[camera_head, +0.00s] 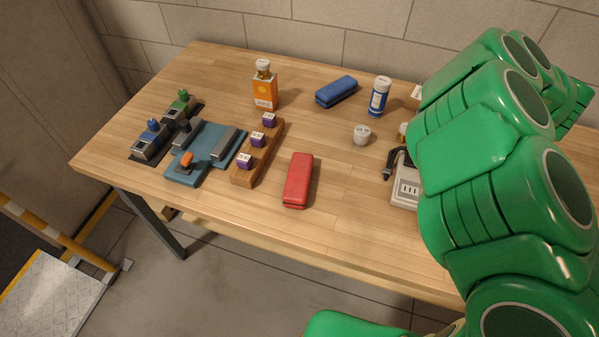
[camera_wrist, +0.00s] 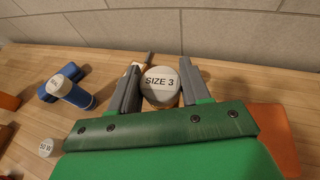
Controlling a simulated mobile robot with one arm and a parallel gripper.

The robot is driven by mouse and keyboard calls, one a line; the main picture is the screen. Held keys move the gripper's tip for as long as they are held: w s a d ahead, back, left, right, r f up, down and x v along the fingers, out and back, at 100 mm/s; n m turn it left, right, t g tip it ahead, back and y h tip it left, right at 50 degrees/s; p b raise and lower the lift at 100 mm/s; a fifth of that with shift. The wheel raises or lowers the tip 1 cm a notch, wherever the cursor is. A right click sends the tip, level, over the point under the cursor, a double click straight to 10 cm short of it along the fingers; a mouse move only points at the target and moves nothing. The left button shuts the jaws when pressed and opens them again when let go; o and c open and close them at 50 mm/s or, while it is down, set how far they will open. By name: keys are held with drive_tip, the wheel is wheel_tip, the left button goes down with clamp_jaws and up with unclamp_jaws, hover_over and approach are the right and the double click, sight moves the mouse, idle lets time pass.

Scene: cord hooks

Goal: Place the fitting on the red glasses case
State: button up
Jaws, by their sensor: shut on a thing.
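The red glasses case (camera_head: 298,181) lies closed on the table near its front edge, right of the wooden rack. In the wrist view my gripper (camera_wrist: 160,88) is shut on a round grey piece with a light top marked "SIZE 3" (camera_wrist: 158,80), apparently the fitting. It sits between the two grey fingers, and its lower part is hidden. In the head view my green arm covers the right side of the table and hides the gripper. The held piece is apart from the red case.
An orange bottle (camera_head: 264,88), a rack (camera_head: 258,155) with purple blocks and a blue fixture (camera_head: 210,150) lie left. A grey device (camera_head: 404,190) sits right of the case.

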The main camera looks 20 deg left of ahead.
drive_tip(key=shift+r, duration=0.9)
drive_tip(key=a+m+h, duration=0.2)
drive_tip(key=a, duration=0.6)
drive_tip(key=a+m+h, duration=0.2)
drive_tip(key=a+h, duration=0.1)
drive_tip(key=a, duration=0.5)
drive_tip(key=a+f+m+h, duration=0.1)
drive_tip(key=a+m+h, duration=0.1)
drive_tip(key=a, duration=0.6)
drive_tip(key=shift+s+a+f+m+h, duration=0.1)
drive_tip(key=shift+s+m+h, duration=0.1)
drive_tip(key=shift+m+h, duration=0.1)
drive_tip(key=s+a+m+h, duration=0.2)
drive_tip(key=s+a, duration=0.4)
drive_tip(key=m+g+h, duration=0.4)
drive_tip(key=m+h, duration=0.2)
hover_over(298, 174)
wheel_tip(298, 174, down, 2)
drive_tip(key=f, duration=0.1)
drive_tip(key=shift+g, duration=0.3)
drive_tip(key=shift+f, duration=4.45)
